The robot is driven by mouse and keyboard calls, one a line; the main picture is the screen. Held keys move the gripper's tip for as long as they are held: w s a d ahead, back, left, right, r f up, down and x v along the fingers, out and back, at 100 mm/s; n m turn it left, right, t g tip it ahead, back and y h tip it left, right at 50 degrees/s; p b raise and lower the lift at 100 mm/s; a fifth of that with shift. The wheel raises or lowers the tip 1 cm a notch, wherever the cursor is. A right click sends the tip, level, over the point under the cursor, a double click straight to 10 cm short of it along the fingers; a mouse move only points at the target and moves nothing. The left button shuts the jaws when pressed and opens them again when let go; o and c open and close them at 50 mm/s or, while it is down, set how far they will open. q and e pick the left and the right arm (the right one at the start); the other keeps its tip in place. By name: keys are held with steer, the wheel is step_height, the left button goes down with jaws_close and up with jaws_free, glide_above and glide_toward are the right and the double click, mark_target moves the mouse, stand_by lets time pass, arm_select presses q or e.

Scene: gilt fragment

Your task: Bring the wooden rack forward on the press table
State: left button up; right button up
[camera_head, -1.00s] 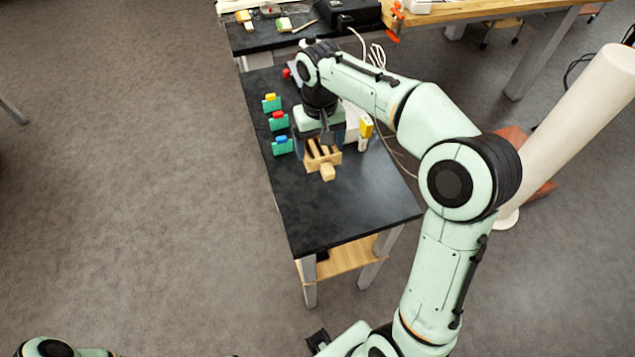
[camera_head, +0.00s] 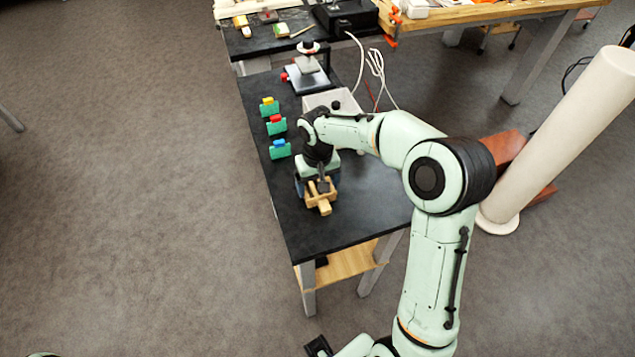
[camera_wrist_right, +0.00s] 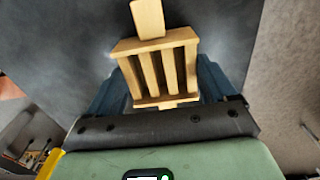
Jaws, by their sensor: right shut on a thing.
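The wooden rack (camera_head: 321,201) is a small slatted block with a stub handle pointing to the front. It is on the black press table (camera_head: 350,222), left of the tabletop's middle; whether it touches the top I cannot tell. My right gripper (camera_head: 317,184) points down over the rack and is shut on it. In the right wrist view the rack (camera_wrist_right: 158,68) sits between the blue fingers, its slots empty and its handle pointing away. My left gripper is not in view.
Several green stands with yellow, red and blue tops (camera_head: 280,149) line the left edge. A white bin (camera_head: 318,99) and a press (camera_head: 307,70) stand behind my right gripper. The front of the tabletop is clear. A white column (camera_head: 575,125) stands at right.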

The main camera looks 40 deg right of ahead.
steer(key=shift+f, duration=0.15)
steer(key=o, duration=0.9)
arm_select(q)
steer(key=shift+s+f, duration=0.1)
arm_select(e)
steer(key=shift+r, duration=0.4)
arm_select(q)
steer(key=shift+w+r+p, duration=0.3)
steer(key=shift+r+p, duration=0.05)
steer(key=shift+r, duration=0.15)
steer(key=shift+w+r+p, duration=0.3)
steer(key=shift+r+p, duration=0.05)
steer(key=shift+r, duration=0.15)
arm_select(e)
step_height(320, 180, up, 12)
steer(key=shift+f, duration=0.2)
